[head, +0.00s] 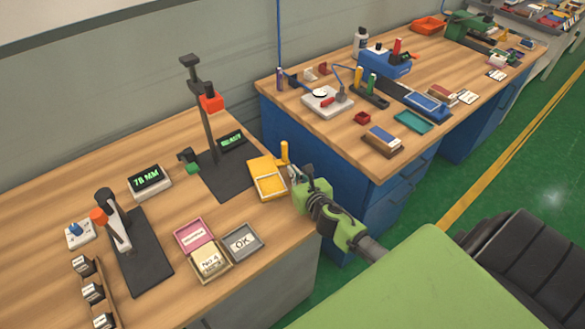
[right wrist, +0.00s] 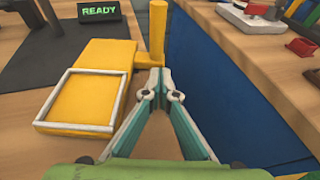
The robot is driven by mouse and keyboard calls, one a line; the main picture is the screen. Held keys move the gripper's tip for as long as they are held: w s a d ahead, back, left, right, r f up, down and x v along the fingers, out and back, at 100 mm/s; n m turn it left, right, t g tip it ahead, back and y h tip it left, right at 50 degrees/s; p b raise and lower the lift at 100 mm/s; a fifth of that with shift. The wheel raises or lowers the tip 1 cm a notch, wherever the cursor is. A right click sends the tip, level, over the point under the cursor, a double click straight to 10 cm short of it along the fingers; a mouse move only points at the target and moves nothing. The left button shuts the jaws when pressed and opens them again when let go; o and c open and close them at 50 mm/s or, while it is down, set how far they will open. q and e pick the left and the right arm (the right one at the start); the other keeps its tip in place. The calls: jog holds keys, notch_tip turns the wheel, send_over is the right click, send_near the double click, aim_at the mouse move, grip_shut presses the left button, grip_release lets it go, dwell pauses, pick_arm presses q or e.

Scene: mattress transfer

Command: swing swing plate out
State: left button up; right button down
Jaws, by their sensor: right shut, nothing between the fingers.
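The yellow swing plate (head: 268,178) lies flat at the right end of the near table, beside a black stand. It has a pale square frame on it and an upright yellow post (head: 284,152) at its far right corner. In the right wrist view the plate (right wrist: 92,92) is on the left and the post (right wrist: 157,35) is straight ahead. My right gripper (head: 293,174) is shut and empty, just right of the plate. In the wrist view its fingertips (right wrist: 160,80) meet just in front of the post's base; I cannot tell if they touch. My left gripper is not in view.
The black stand (head: 215,180) carries a tall post and a READY display (head: 231,140). A pink tray (head: 193,236) and a grey OK tray (head: 241,242) lie nearer. A second cluttered bench (head: 350,140) stands to the right, across a narrow gap.

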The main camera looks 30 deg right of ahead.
jog(key=shift+w+d+f, duration=0.15)
jog(key=shift+w, duration=0.5)
jog(key=shift+w+d+r+n+y, duration=0.4)
jog(key=shift+w+d+y, duration=0.1)
jog(key=shift+w+d, duration=0.2)
